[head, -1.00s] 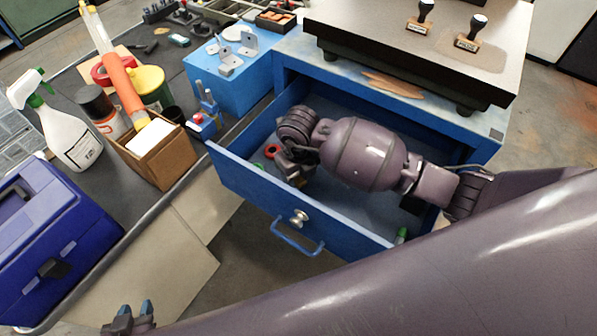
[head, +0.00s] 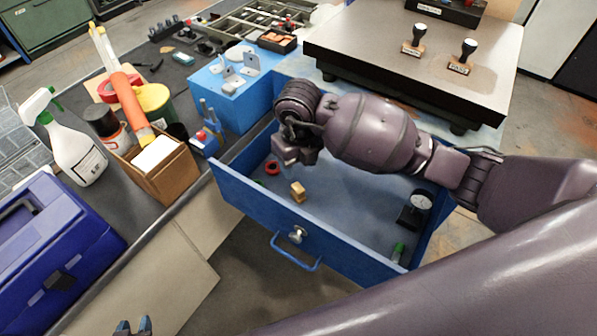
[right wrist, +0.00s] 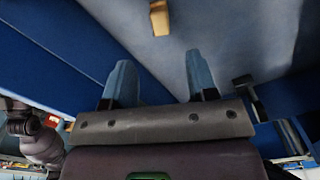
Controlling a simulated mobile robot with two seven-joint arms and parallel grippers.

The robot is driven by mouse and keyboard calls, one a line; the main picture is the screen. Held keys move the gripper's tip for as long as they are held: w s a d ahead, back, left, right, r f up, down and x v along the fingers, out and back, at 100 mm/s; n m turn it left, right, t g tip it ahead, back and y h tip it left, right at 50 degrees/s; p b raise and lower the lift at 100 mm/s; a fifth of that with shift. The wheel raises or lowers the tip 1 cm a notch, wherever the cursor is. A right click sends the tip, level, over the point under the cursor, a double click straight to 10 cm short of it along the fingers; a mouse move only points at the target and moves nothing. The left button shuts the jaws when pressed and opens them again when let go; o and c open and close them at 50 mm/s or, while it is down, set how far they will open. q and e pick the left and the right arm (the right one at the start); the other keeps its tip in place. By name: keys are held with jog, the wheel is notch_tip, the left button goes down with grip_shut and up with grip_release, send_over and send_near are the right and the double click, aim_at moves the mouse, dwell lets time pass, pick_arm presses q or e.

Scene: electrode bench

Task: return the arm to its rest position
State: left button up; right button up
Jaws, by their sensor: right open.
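My right arm reaches in from the right in the head view, over the open blue drawer (head: 345,225). My right gripper (head: 295,152) is above the drawer's far left part, with its fingertips largely hidden by the wrist. In the right wrist view my right gripper (right wrist: 161,78) has its two blue fingers well apart and nothing between them. My left gripper (head: 133,327) shows only its blue fingertips at the bottom edge, apart, with nothing seen between them.
The drawer holds a small wooden block (head: 298,192), a red ring (head: 272,167), a dial gauge (head: 417,207) and a green-capped item (head: 398,251). A cardboard box (head: 168,175), spray bottle (head: 75,148) and blue toolbox (head: 52,255) stand left. A granite plate (head: 400,60) lies behind.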

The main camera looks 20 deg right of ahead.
jog(key=shift+r, duration=0.6)
